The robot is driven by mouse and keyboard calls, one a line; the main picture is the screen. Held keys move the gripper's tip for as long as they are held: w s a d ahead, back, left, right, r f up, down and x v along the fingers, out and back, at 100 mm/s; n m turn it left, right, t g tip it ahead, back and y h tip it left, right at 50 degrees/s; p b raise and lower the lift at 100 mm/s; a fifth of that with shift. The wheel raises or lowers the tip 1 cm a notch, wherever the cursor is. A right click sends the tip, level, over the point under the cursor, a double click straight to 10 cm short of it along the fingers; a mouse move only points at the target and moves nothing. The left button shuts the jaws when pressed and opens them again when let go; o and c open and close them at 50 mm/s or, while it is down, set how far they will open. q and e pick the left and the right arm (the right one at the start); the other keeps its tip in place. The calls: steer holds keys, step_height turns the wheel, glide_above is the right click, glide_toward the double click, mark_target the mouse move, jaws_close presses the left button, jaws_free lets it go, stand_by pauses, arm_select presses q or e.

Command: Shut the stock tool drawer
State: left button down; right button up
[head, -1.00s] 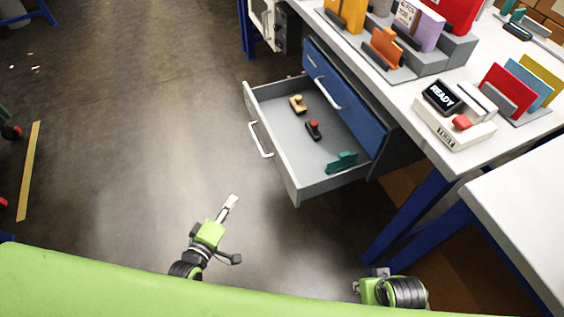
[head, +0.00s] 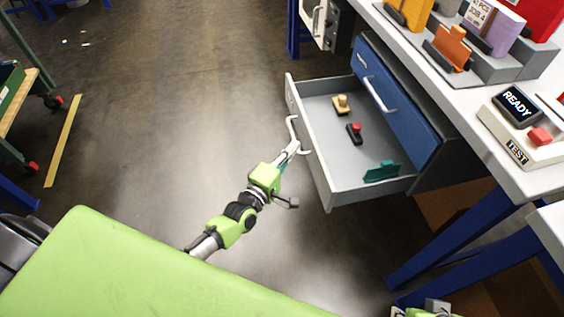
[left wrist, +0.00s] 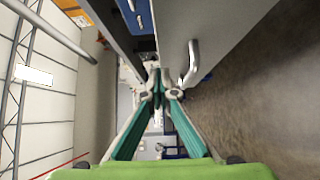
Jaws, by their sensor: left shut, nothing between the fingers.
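The grey stock tool drawer (head: 325,178) stands open, pulled out from the cabinet under the bench. A yellow-topped tool (head: 341,104), a red-topped tool (head: 355,132) and a teal piece (head: 382,172) lie in it. Its curved handle (head: 292,128) is on the outer front. My left gripper (head: 294,148) is shut and empty, its tips right by the handle; I cannot tell whether they touch. In the left wrist view the shut fingertips (left wrist: 158,88) are just left of the handle (left wrist: 191,62). My right gripper (head: 436,307) shows only partly at the bottom edge.
The white bench top (head: 440,92) holds a READY/TEST box (head: 520,138) and coloured holders. Blue bench legs (head: 450,235) stand at right. Floor left of the drawer is clear.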

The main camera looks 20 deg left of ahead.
mark_target(311, 139)
arm_select(q)
steer(key=shift+w+d, duration=0.4)
steer(key=shift+d, duration=0.35)
steer(key=shift+w+d, duration=0.4)
steer(key=shift+d, duration=0.3)
arm_select(e)
steer(key=shift+f, duration=0.15)
arm_select(q)
steer(key=shift+d, duration=0.1)
